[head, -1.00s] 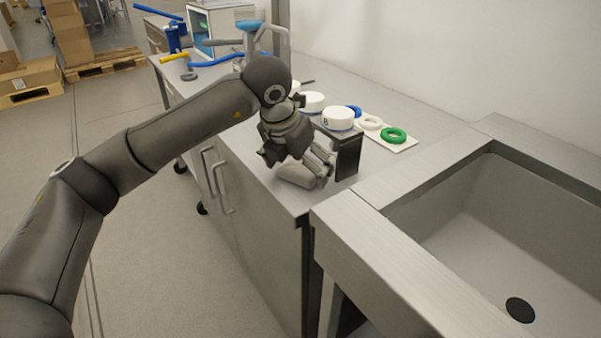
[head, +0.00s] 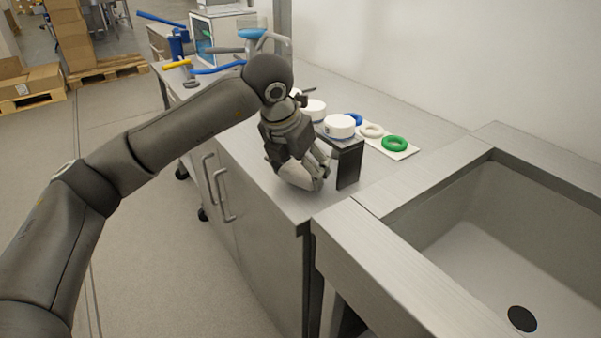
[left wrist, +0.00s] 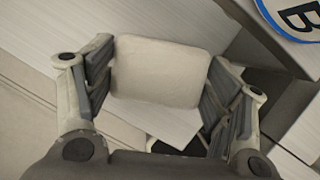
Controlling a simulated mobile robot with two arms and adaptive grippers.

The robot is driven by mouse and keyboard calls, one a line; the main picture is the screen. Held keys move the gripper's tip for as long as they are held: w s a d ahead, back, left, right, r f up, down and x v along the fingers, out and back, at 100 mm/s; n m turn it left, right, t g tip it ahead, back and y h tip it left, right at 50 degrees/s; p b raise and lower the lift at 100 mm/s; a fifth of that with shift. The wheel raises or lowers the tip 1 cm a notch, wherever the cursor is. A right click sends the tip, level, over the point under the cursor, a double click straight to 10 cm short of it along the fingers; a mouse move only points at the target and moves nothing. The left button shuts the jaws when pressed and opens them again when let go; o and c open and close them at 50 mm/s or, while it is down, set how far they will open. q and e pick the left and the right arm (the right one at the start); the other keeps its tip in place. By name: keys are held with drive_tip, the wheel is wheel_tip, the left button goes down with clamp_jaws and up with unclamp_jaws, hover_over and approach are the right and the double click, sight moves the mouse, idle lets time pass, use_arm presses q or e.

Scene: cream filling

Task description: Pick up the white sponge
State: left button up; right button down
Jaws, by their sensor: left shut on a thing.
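The white sponge (left wrist: 160,72), a pale rounded block, sits between the two fingers of my left gripper in the left wrist view. In the head view the sponge (head: 296,176) shows below the gripper at the counter's near end, partly hidden by the fingers. My left gripper (head: 312,172) points down there and is shut on the sponge. I cannot tell whether the sponge still touches the counter. My right gripper is not in view.
A small dark stand (head: 348,163) with a white round container (head: 339,125) is close right of the gripper. Behind it, a white board (head: 401,154) holds coloured rings, including a green ring (head: 394,143). A sink (head: 500,235) lies at right.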

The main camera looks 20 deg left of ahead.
use_arm(q)
drive_tip(key=s+a+r+p, duration=0.1)
drive_tip(key=s+a+r, duration=0.4)
drive_tip(key=a+r, duration=0.6)
drive_tip(key=shift+a+r, duration=0.3)
drive_tip(key=shift+a, duration=0.8)
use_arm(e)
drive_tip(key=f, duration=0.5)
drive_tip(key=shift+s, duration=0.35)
